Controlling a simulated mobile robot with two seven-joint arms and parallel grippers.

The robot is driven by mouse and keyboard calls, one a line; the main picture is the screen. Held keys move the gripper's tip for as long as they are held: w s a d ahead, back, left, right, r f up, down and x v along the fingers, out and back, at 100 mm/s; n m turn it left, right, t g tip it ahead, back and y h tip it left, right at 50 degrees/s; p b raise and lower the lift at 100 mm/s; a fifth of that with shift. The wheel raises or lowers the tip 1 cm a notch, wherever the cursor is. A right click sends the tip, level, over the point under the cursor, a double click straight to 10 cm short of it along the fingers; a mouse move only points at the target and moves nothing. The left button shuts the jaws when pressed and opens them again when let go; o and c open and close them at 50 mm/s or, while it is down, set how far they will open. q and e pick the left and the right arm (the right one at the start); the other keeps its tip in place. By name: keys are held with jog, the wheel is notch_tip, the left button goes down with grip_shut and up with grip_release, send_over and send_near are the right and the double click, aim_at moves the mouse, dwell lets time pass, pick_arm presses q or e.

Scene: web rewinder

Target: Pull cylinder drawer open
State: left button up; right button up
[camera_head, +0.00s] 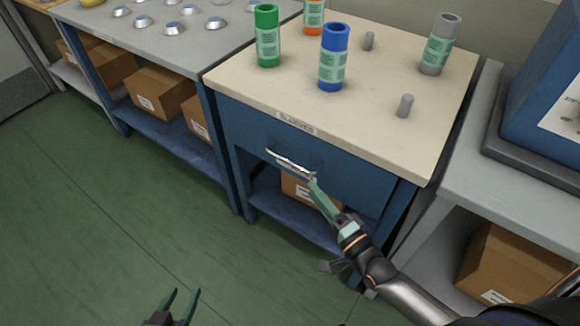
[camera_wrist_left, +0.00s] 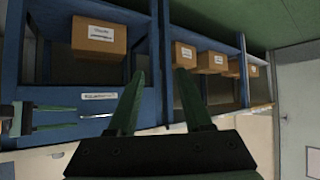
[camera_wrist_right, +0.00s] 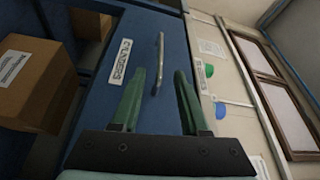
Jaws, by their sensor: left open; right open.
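The blue drawer front (camera_head: 345,180) is under the cream tabletop and looks shut. Its silver bar handle (camera_head: 292,163) also shows in the left wrist view (camera_wrist_left: 97,115). In the right wrist view the handle (camera_wrist_right: 158,62) appears between the fingers, beside a white label that seems to read CYLINDERS (camera_wrist_right: 121,61). My right gripper (camera_head: 313,183) is open at the handle's right end; I cannot tell whether it touches the handle. It also shows at the left wrist view's edge (camera_wrist_left: 60,115). My left gripper (camera_head: 184,294) is open and empty, low over the floor.
Green (camera_head: 268,36), blue (camera_head: 333,58), orange (camera_head: 314,14) and grey sleeves (camera_head: 440,44) stand on the cream tabletop (camera_head: 270,85) with short grey pegs. Cardboard boxes (camera_head: 160,92) fill lower shelves. The green floor (camera_head: 110,215) at left is clear.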

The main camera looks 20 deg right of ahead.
aim_at(290, 161)
jog(key=b+x, duration=0.1)
jog(key=x, duration=0.9)
jog(key=shift+w+r+b, duration=0.1)
jog(key=shift+w+b, duration=0.1)
jog(key=shift+b, duration=0.15)
pick_arm(q)
jog(key=w+r+m+t+h, duration=0.1)
jog(key=w+r+t, duration=0.4)
jog(key=r, duration=0.5)
jog(key=shift+w+r, duration=0.25)
jog(key=shift+r, duration=0.1)
pick_arm(e)
jog(key=shift+w+a, duration=0.15)
jog(key=shift+w, duration=0.25)
pick_arm(q)
jog(key=shift+a, duration=0.1)
pick_arm(e)
grip_shut()
